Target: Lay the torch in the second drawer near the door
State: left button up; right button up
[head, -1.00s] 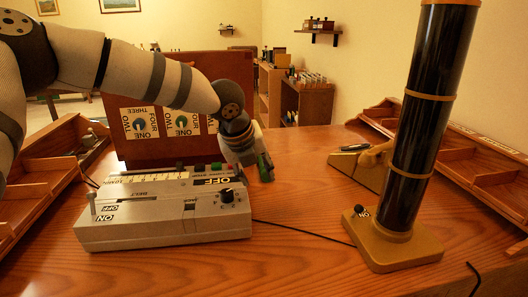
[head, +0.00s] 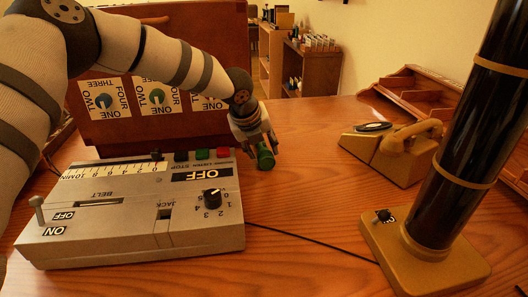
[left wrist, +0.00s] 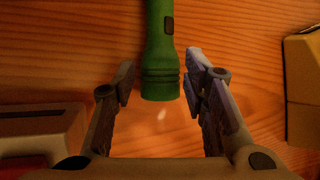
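The green torch (head: 265,157) lies on the wooden desk, just behind the grey control box. In the left wrist view the torch (left wrist: 161,50) runs from the top edge down to its wide end between the fingertips. My left gripper (head: 262,142) is right above it, pointing down; in the left wrist view its fingers (left wrist: 160,84) are apart, one on each side of the torch with a small gap. I cannot make out the second drawer or a door. My right gripper is not in view.
A grey control box (head: 140,220) stands at the left, before a wooden board (head: 180,50) with number cards. A tan telephone (head: 395,150) and a black column on a tan base (head: 430,255) stand at the right. A cable crosses the desk. A cabinet (head: 310,68) stands beyond.

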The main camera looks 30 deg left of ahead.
pick_arm(q)
jog(key=x, duration=0.2)
jog(key=shift+w+f, duration=0.1)
jog(key=shift+f, duration=0.25)
jog(key=shift+r, duration=0.1)
grip_shut()
jog(key=shift+r, duration=0.15)
